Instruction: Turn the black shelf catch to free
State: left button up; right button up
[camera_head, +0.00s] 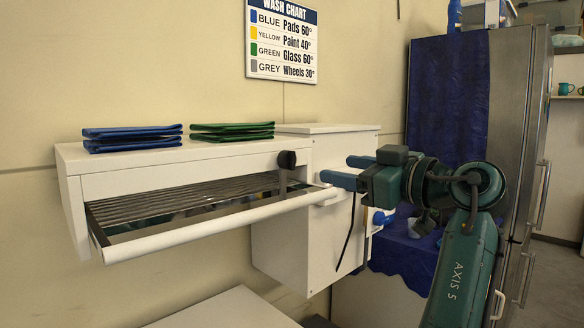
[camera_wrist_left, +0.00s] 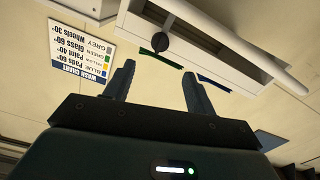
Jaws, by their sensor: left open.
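The black shelf catch (camera_head: 287,160) is a round knob on the right front end of the white wall shelf (camera_head: 122,188), with a dark stem below it reaching the rail. It also shows in the left wrist view (camera_wrist_left: 160,43), ahead of and between the fingers. My left gripper (camera_head: 336,170) is open and empty, with its blue fingers just right of the catch and apart from it. In the left wrist view both fingers of my left gripper (camera_wrist_left: 158,75) stand wide apart with nothing between them. My right gripper is not in view.
Folded blue cloths (camera_head: 132,138) and green cloths (camera_head: 232,132) lie on the shelf top. A white rail (camera_head: 215,220) runs along the shelf front. A white box (camera_head: 290,245) with a black cord is beside it. A wash chart (camera_head: 282,42) hangs above. A metal cabinet (camera_head: 520,130) stands right.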

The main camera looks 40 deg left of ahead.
aim_at(294, 161)
pick_arm(q)
jog(key=a, duration=0.4)
jog(key=a+p, duration=0.1)
jog(key=a, duration=0.3)
jog(key=w+a, duration=0.1)
jog(key=a, duration=0.4)
jog(key=shift+p, duration=0.4)
grip_shut()
